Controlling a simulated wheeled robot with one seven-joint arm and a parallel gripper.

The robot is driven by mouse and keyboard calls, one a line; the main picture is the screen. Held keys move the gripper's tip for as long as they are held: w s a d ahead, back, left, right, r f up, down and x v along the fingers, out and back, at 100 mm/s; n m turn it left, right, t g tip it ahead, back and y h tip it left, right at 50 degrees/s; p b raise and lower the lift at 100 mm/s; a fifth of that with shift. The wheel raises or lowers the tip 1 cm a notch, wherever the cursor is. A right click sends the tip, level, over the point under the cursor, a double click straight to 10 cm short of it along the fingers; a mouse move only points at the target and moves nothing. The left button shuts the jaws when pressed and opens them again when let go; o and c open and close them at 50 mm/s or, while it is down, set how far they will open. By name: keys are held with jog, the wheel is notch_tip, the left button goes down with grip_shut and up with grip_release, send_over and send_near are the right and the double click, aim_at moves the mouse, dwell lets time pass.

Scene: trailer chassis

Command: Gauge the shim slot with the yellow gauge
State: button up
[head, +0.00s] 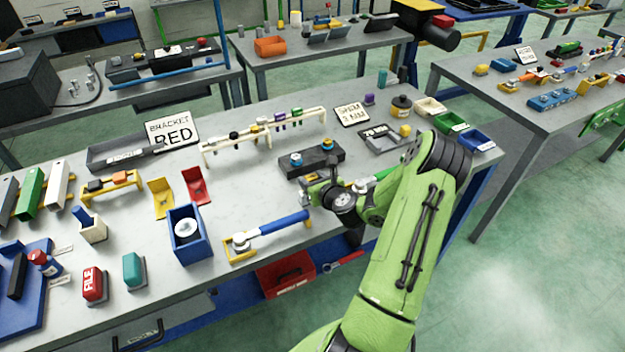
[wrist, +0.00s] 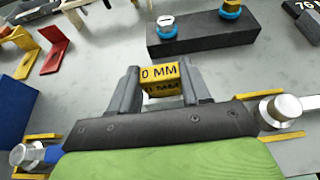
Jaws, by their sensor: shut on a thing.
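In the wrist view my gripper (wrist: 161,90) is shut on the yellow gauge (wrist: 160,72), a small block with black lettering ending in "0 MM". The gauge sits between the two grey fingers, above the grey table. A long dark block (wrist: 225,33) with two blue-ringed bolts lies just beyond the fingertips, apart from them. The same dark block (head: 311,160) shows in the head view, beside my wrist. I cannot tell which opening is the shim slot. A sign (head: 351,115) reads "SHIM 3 MM".
A wrench with a blue handle (head: 285,222) lies at the table's front edge. A cream rack (head: 235,146) of coloured pieces stands behind. A blue bin (head: 188,240), red bracket (head: 196,186) and yellow bracket (head: 161,198) stand left. A dark tray (head: 385,140) lies right.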

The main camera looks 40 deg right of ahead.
jog(key=shift+f+b, duration=0.35)
jog(key=shift+f, duration=0.3)
jog(key=shift+r, duration=0.15)
dwell(0.9)
notch_tip(320, 180, up, 8)
jog(key=p, duration=0.8)
dwell(0.4)
